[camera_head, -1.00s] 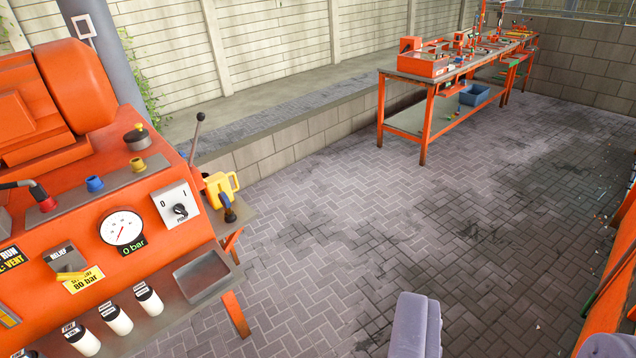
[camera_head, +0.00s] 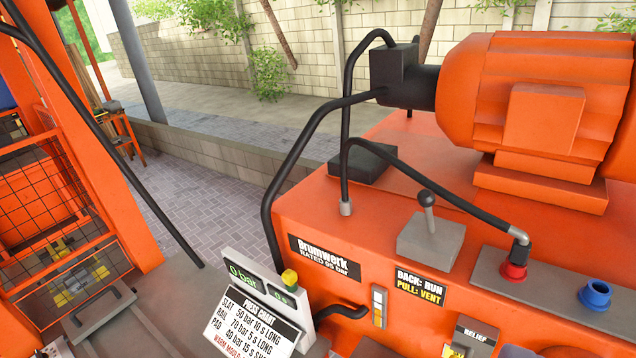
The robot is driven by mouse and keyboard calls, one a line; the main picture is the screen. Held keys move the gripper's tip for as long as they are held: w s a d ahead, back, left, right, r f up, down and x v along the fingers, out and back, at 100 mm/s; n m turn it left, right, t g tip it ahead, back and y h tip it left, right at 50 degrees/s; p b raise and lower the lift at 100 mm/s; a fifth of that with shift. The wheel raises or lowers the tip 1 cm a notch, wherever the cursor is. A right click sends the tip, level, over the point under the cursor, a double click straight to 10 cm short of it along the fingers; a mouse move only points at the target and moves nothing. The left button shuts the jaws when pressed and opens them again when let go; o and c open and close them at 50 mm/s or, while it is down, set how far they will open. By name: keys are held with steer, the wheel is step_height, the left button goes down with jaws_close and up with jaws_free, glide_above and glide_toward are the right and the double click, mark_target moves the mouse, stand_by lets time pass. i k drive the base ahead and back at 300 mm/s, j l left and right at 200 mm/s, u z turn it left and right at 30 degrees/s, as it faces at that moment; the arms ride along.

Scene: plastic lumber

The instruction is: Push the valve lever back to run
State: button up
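My gripper is not in view, and nothing touches the lever.
Black hoses (camera_head: 309,150) arch left of and behind the valve; one crosses to a red fitting (camera_head: 514,270) at right. An orange motor (camera_head: 545,95) stands behind. A press chart panel (camera_head: 252,322) is at front left, a mesh-guarded orange press (camera_head: 50,205) at far left.

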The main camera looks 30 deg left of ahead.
mark_target(427, 197)
steer(key=i+j+u, duration=0.25)
steer(key=i+u, duration=0.2)
steer(key=i, duration=0.15)
steer(key=i+u, duration=0.4)
steer(key=i, duration=0.25)
steer(key=z, duration=0.35)
steer(key=i+j+z, duration=0.1)
steer(key=z, duration=0.3)
steer(key=i+z, duration=0.1)
steer(key=z, duration=0.25)
steer(key=l+u, duration=0.45)
steer(key=k+l, duration=0.15)
steer(key=k, duration=0.25)
steer(key=i+l+u, duration=0.05)
